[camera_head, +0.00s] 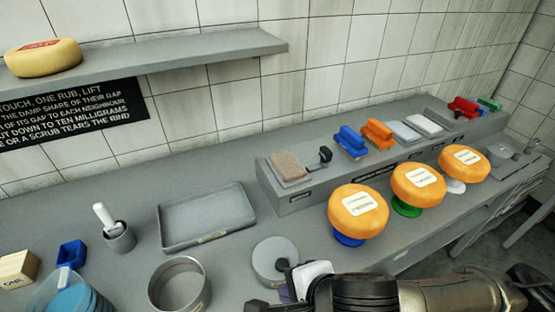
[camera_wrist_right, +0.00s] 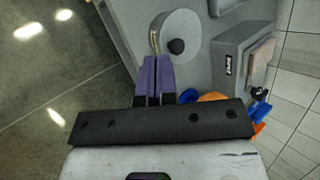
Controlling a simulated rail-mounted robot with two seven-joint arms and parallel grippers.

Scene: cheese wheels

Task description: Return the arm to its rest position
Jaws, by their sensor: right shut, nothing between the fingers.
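My right arm (camera_head: 400,296) comes in along the bottom right in the head view. Its gripper (camera_head: 284,295) is low over the bench's front, beside the round grey disc with a dark knob (camera_head: 268,262). In the right wrist view the purple fingers (camera_wrist_right: 154,72) are together with nothing between them, and the disc (camera_wrist_right: 187,30) lies just beyond their tips. Three orange cheese wheels stand right of the gripper, on a blue stand (camera_head: 358,211), a green stand (camera_head: 418,185) and a white stand (camera_head: 464,162). My left gripper is out of view.
A raised ledge (camera_head: 300,200) holds a sponge pad (camera_head: 288,166), blue (camera_head: 351,141) and orange (camera_head: 377,134) brushes and pale pads. A grey tray (camera_head: 207,216), metal ring (camera_head: 179,284) and blue bin (camera_head: 71,253) stand left. A yellow wheel (camera_head: 42,58) sits on the wall shelf (camera_head: 190,52).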

